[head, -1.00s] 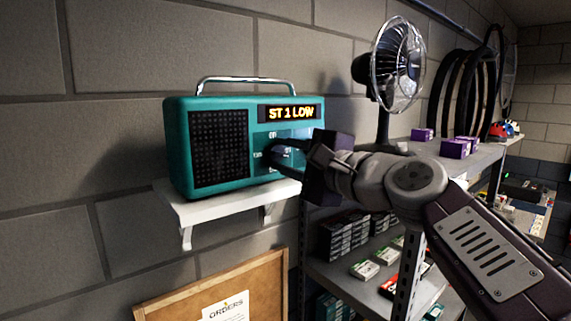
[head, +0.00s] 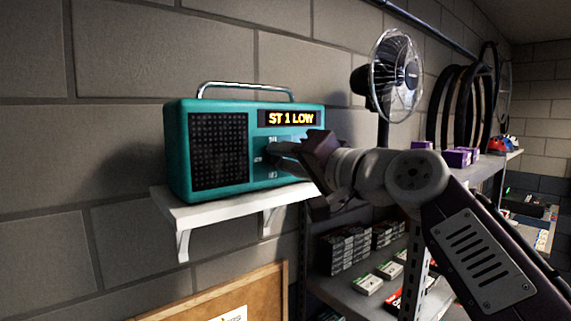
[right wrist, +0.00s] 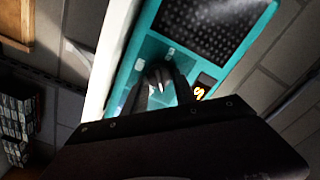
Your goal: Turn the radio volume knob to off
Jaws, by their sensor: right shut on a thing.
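The teal radio (head: 228,106) stands on a small white wall shelf (head: 190,212). Its lit display (head: 290,118) reads "ST 1 LOW". My right gripper (head: 276,150) reaches in from the right and is shut on the volume knob on the radio's front, below the display. The knob itself is mostly hidden behind the fingers. In the right wrist view the gripper's fingers (right wrist: 158,80) close together against the teal radio front (right wrist: 128,72), and part of the display (right wrist: 200,90) shows beside them. My left gripper is not in view.
A metal shelf unit (head: 375,268) with small boxes stands right of the radio, below my right arm. A fan (head: 397,76) and purple boxes (head: 460,157) are on its top. A cork board (head: 265,290) hangs below the white shelf.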

